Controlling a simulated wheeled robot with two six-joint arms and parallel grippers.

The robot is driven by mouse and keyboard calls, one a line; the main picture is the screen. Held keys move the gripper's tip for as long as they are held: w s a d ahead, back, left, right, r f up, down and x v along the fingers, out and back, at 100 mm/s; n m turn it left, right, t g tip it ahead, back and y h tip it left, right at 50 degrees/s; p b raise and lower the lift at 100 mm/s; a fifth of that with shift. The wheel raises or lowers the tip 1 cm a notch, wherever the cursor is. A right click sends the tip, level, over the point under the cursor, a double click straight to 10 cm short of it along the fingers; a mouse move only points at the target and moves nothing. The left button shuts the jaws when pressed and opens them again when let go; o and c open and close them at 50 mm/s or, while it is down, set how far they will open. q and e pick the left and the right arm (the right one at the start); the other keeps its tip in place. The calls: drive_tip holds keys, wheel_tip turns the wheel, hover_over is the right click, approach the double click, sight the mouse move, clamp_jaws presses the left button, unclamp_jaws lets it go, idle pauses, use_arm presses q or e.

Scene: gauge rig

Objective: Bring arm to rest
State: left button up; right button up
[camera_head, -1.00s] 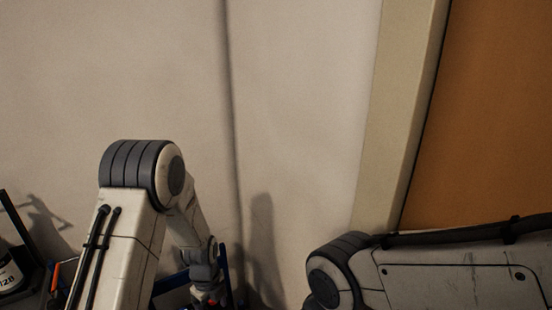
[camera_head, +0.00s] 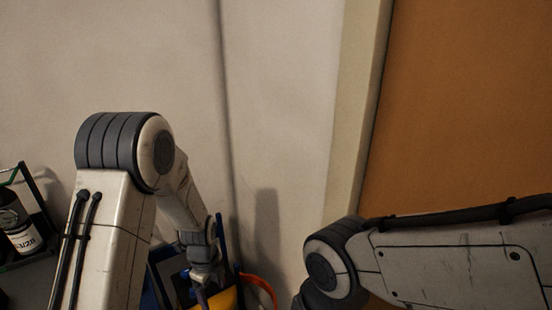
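My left arm (camera_head: 115,230) rises from the bottom left, bends at a dark ribbed elbow joint, and its forearm (camera_head: 185,200) slopes down to the right. Its wrist (camera_head: 200,255) is low in the picture, over or beside some blue and yellow items; its gripper fingers cannot be made out. My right arm (camera_head: 455,262) comes in from the right edge, nearly level, and ends at a dark elbow joint (camera_head: 332,260). The rest of that arm and the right gripper are out of view.
A dark bottle with a white label (camera_head: 22,238) stands in a dark-framed rack at the far left. A yellow item (camera_head: 224,298) and an orange curved band (camera_head: 262,284) lie low near my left wrist. A pale wall, a cream post (camera_head: 350,110) and an orange-brown panel (camera_head: 465,110) stand behind.

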use_arm(q)
drive_tip(key=s+d+r+n, duration=1)
drive_tip(key=s+d+r, duration=0.1)
drive_tip(key=s+r, duration=0.35)
drive_tip(key=s+r+n+h, duration=0.1)
drive_tip(key=s+r+n, duration=0.35)
drive_tip(key=s, duration=0.35)
wheel_tip(320, 180, up, 13)
drive_tip(key=p, duration=1.3)
drive_tip(key=shift+d+n, duration=0.35)
